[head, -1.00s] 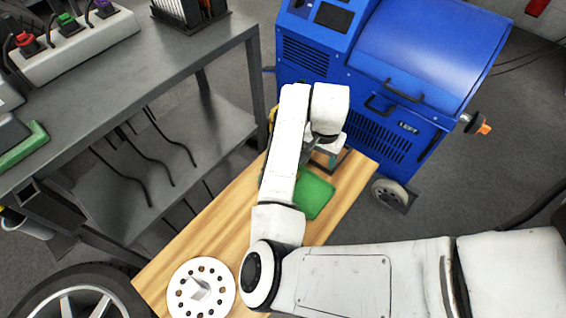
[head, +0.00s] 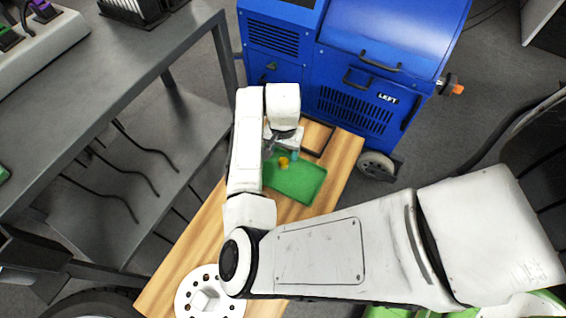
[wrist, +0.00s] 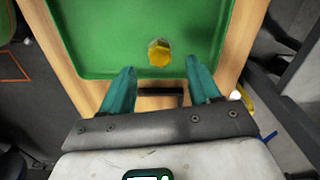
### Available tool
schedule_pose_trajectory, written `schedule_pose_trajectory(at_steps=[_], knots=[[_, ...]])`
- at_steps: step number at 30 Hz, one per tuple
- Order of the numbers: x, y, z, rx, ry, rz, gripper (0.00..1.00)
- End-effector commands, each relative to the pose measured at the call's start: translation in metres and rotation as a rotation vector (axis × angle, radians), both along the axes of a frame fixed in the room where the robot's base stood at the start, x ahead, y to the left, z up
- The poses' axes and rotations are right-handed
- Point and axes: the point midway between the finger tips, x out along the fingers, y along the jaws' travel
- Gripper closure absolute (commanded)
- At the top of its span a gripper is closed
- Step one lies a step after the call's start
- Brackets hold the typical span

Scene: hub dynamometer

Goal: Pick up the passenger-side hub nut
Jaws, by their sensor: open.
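A yellow hub nut (head: 284,162) lies on a green tray (head: 307,189) on the wooden bench. It is the only nut I see, and no mark shows which side it belongs to. In the wrist view the nut (wrist: 159,53) sits just beyond my gripper's fingertips, roughly centred between them. My gripper (wrist: 160,67) has two teal fingers spread wide with nothing between them. In the head view my gripper (head: 283,149) hangs over the far left part of the tray, close to the nut, and my arm partly covers it.
A white disc with holes (head: 205,300) lies at the bench's near end. A dark frame (head: 320,136) lies behind the tray. A blue machine labelled LEFT (head: 350,75) stands beyond the bench. A grey shelf table (head: 130,90) stands left. Bare wood (head: 345,160) shows right of the tray.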

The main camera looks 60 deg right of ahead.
Motion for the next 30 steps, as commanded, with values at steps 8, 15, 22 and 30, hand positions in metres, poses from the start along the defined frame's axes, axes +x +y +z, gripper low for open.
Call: schedule_pose_trajectory(at_steps=[8, 15, 22, 30], knots=[[0.000, 0.003, -0.041, 0.002, 0.001, 0.001, 0.38], [0.001, 0.002, -0.046, 0.001, 0.000, 0.000, 0.38], [0.001, 0.002, -0.046, 0.001, 0.000, 0.001, 0.55], [0.001, 0.002, -0.045, 0.001, 0.000, 0.001, 0.80]])
